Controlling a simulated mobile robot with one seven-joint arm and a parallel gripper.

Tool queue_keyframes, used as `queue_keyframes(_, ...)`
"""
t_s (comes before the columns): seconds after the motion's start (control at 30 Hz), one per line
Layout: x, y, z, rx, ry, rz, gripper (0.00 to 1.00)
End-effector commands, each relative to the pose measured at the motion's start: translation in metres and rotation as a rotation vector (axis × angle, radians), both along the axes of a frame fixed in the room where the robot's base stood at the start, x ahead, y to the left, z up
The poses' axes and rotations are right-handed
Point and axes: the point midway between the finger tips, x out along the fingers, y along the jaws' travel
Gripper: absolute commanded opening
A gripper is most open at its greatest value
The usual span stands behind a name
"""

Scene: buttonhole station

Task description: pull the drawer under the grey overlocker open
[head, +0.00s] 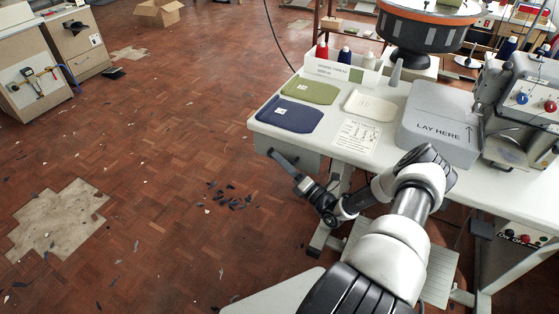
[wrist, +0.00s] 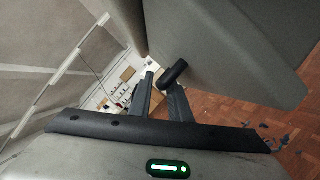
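A grey sewing machine (head: 525,105), which I take for the overlocker, stands on the white worktable at the right edge of the head view. A grey drawer box (head: 290,155) hangs under the table's left end; its grey body fills the upper right of the wrist view (wrist: 235,50). A short dark handle (wrist: 174,72) stands out from it. My gripper (head: 278,158) is beside the drawer, below the tabletop edge. In the wrist view its fingers (wrist: 160,84) are apart, with the handle close to the right fingertip. I cannot tell whether they touch.
The worktable (head: 300,133) carries green, navy and white fabric pieces, thread cones and a grey block (head: 440,120) marked "LAY HERE". A table leg and pedal (head: 440,275) are near my arm. The parquet floor (head: 150,150) left of the table is open, with scattered scraps.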

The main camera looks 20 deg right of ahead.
Motion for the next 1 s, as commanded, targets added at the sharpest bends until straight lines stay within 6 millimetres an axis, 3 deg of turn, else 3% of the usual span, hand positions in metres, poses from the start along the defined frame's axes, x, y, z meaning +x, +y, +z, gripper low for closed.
queue_keyframes(0.37, 0.0078, 0.0029, 0.0022, 0.000, 0.000, 0.000, 0.17)
queue_keyframes(0.5, 0.0077, 0.0029, 0.0021, 0.000, 0.000, 0.000, 0.00)
queue_keyframes(1.0, 0.0026, -0.0012, 0.0022, 0.000, 0.000, -0.001, 0.00)
